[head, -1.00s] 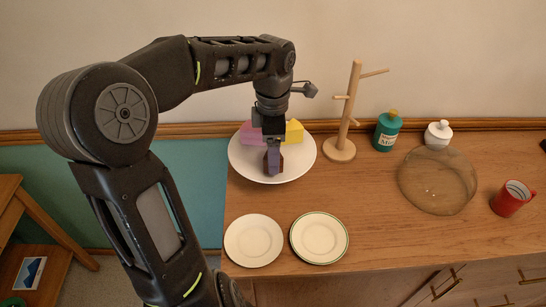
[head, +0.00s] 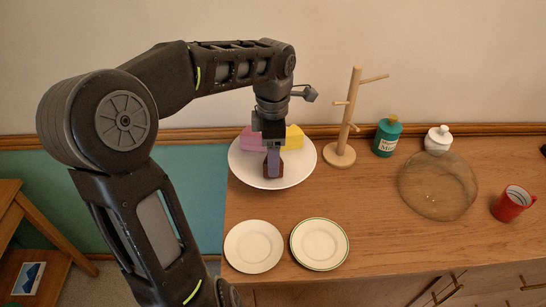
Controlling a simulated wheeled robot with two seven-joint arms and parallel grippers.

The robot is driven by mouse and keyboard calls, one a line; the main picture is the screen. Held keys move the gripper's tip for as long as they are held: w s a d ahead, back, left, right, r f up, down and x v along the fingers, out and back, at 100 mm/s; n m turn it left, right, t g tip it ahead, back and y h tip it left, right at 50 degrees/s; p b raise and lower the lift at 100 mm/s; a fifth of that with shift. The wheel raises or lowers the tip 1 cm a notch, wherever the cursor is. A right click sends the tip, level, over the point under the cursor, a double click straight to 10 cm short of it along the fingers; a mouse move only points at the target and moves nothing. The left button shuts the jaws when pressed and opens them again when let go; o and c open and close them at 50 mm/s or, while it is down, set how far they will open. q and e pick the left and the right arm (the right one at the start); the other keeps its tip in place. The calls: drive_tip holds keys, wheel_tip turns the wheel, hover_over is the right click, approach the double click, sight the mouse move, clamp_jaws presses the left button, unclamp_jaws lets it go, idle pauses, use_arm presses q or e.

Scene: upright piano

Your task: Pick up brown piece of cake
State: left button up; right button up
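A white plate (head: 301,172) on the wooden top holds a pink piece of cake (head: 250,140), a yellow piece (head: 294,138) and a brown piece (head: 266,171). The brown piece is at the front of the group, mostly hidden by my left gripper (head: 273,162). The gripper points down at it from above, with one finger in front of the brown piece and brown showing on both sides. The other finger is hidden, so I cannot tell whether it is open or shut on the cake. My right gripper is not in view.
Two small plates (head: 253,247) (head: 320,244) lie in front. A wooden mug tree (head: 340,152) stands just right of the cake plate. Farther right are a green jar (head: 387,138), a white lidded pot (head: 438,140), a clear dome (head: 438,187) and a red mug (head: 512,204).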

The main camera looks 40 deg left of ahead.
use_arm(q)
wheel_tip(320, 180, up, 8)
drive_tip(key=shift+f, duration=0.2)
drive_tip(key=shift+r+p, duration=0.75)
drive_tip(key=shift+p, duration=0.1)
drive_tip(key=shift+r+p, duration=0.3)
drive_tip(key=shift+p, duration=0.05)
drive_tip(key=shift+f, duration=0.1)
